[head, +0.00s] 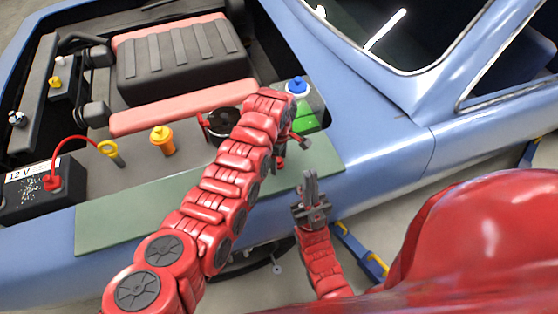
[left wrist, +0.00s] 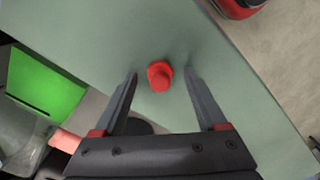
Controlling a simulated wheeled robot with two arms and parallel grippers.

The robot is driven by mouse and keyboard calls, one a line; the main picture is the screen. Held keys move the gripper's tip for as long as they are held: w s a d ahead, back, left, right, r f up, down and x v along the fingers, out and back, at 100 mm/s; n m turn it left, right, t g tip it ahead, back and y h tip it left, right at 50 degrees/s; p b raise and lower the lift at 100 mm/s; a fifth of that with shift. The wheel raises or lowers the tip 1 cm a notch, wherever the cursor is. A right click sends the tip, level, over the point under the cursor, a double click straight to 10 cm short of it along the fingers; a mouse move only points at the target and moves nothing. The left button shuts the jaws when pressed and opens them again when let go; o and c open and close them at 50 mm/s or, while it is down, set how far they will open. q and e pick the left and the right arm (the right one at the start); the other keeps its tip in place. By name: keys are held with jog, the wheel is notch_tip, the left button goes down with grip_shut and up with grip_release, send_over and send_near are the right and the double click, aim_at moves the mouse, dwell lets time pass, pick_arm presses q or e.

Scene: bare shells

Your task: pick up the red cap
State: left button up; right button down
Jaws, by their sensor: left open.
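The red cap (left wrist: 160,76) is small, with a wider base and a round top. It sits on the pale green fender mat (head: 110,232), which also fills much of the left wrist view (left wrist: 90,30). My left gripper (left wrist: 161,88) is open, with one finger on each side of the cap; I see gaps on both sides and cannot tell the height. In the head view my left arm largely hides this spot. My right gripper (head: 311,180) points up over the mat's front edge, its fingers close together and empty.
The engine bay holds a black battery (head: 45,190), an orange filler with yellow cap (head: 162,140) and a yellow-ringed dipstick (head: 110,150). The mat left of my arm is clear.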

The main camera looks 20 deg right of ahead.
pick_arm(q)
grip_shut()
jog(key=shift+w, duration=0.1)
dwell(0.4)
